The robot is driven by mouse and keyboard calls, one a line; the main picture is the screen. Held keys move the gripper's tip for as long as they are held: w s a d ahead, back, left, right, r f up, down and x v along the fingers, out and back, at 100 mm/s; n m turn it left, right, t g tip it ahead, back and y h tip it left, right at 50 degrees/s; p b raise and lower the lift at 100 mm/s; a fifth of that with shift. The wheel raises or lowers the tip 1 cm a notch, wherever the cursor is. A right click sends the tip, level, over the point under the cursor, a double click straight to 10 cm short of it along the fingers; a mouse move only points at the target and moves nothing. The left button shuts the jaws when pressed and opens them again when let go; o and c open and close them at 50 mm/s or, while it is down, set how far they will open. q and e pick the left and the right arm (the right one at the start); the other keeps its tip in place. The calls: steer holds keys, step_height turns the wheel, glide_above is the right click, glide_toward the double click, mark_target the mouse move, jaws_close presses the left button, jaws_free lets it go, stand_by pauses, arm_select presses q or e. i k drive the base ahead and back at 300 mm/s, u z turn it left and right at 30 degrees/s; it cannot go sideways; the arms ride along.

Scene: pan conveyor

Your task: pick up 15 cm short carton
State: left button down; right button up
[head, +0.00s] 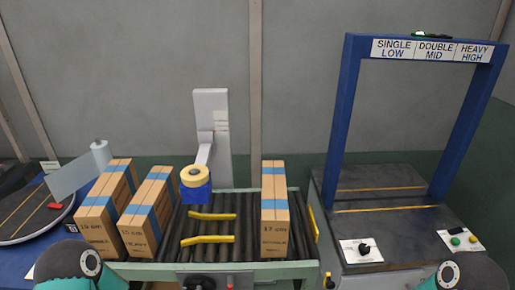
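Three tall brown cartons with blue bands stand in view. The far-left carton (99,221) leans or is turned at the conveyor's left side; its print is too small to read surely. Beside it, the second carton (139,232) seems to read 15 cm, with a word like HEAVY below. A third carton (275,217) stands upright on the right part of the rollers and seems to read 17 cm. I cannot tell for sure which is the short 15 cm carton. Both my arms show only as teal joints at the bottom edge; neither gripper is in view.
The roller conveyor (210,253) has two yellow bars (208,240) and a tape dispenser (194,182) on a grey post behind. A blue gate (338,120) labelled SINGLE LOW, DOUBLE MID, HEAVY HIGH stands right. A round turntable (25,215) is at left.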

mark_target(143, 226)
steer(key=z, duration=1.7)
steer(key=i, duration=0.1)
steer(key=u, duration=3.1)
steer(key=k, duration=0.85)
steer(key=z, duration=0.05)
steer(key=i, duration=1)
steer(key=z, duration=0.05)
